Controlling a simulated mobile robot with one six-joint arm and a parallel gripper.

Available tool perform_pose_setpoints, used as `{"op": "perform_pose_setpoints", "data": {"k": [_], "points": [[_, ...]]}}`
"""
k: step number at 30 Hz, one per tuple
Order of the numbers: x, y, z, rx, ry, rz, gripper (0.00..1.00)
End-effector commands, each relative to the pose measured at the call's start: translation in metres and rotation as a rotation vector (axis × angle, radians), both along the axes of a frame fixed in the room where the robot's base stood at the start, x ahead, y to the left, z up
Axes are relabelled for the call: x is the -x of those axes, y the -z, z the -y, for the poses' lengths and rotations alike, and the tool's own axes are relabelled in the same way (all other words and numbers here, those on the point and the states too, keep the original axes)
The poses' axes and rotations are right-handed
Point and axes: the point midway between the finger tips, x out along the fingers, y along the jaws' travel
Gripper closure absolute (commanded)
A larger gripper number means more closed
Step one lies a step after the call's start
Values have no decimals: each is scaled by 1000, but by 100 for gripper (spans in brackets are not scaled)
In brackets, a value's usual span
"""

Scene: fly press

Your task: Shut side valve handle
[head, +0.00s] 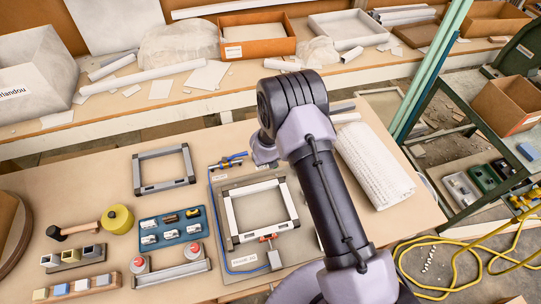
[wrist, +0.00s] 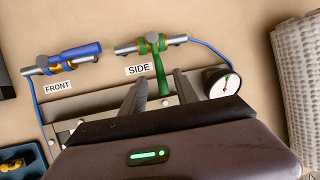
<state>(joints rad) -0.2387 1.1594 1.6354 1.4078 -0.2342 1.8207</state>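The side valve (wrist: 151,43) sits at the top middle of the wrist view, above a "SIDE" label (wrist: 138,69). Its green handle (wrist: 160,78) points down the picture, crosswise to its short grey pipe. My gripper (wrist: 157,88) is open, with one dark finger on each side of the handle's lower end. Gaps show between the handle and both fingers; I cannot tell the height difference. The front valve (wrist: 62,61), with a blue handle lying along its pipe, is to the left above a "FRONT" label (wrist: 58,87). In the head view my arm hides the side valve.
A round gauge (wrist: 222,83) stands close right of my right finger. Blue tubes run from both valves to the plate (head: 219,200). A white rolled mat (head: 374,166) lies right of my arm. A blue tray (head: 172,228) with small parts is at left.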

Motion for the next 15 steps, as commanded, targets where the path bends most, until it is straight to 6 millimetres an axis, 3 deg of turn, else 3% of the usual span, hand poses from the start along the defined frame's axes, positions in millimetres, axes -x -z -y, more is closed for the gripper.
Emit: {"op": "perform_pose_setpoints", "data": {"k": [9, 15], "points": [[39, -93, -10, -1, -1, 3, 63], [58, -133, -15, -1, 1, 2, 63]]}}
